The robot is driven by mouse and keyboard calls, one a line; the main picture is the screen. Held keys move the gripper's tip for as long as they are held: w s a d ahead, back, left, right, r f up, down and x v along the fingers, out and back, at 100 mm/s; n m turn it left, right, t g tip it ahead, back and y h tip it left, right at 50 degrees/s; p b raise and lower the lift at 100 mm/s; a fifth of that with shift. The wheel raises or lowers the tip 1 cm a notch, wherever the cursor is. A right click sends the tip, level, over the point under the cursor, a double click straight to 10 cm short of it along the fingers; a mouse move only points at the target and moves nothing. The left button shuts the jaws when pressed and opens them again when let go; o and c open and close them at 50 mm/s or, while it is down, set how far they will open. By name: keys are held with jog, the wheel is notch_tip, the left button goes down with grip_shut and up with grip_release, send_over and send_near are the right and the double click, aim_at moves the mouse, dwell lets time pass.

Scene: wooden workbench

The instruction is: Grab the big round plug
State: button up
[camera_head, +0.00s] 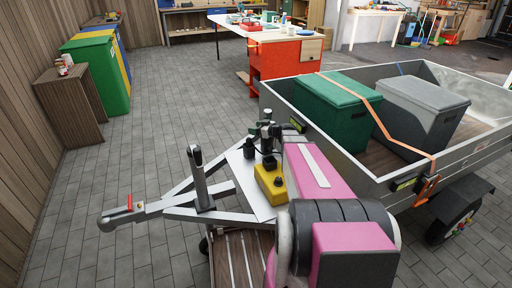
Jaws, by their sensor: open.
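On a pale plate (246,184) over the trailer's drawbar stands a cluster of small dark parts. A black rounded knob-like piece (248,151) is at its left. Dark greenish upright pieces (266,132) stand behind it. I cannot tell which piece is the big round plug. My pink and grey arm reaches forward just right of this cluster and covers part of the plate.
The trailer bed (375,158) holds a green box (336,112) and a grey box (422,110) under an orange strap (352,92). The drawbar (160,207) juts left with an upright black-topped post (199,178). A wooden cabinet (72,108) and bins (98,70) stand left. Open paving lies between.

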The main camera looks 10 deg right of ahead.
send_near(251, 139)
jog(key=x, duration=0.5)
jog(key=shift+w+a, duration=0.2)
jog(key=shift+w, duration=0.25)
jog(key=shift+w+a+f, duration=0.45)
jog(key=shift+w+a, duration=0.15)
jog(key=shift+a, duration=0.1)
jog(key=shift+x, duration=2.75)
jog(key=shift+r, duration=0.1)
grip_shut()
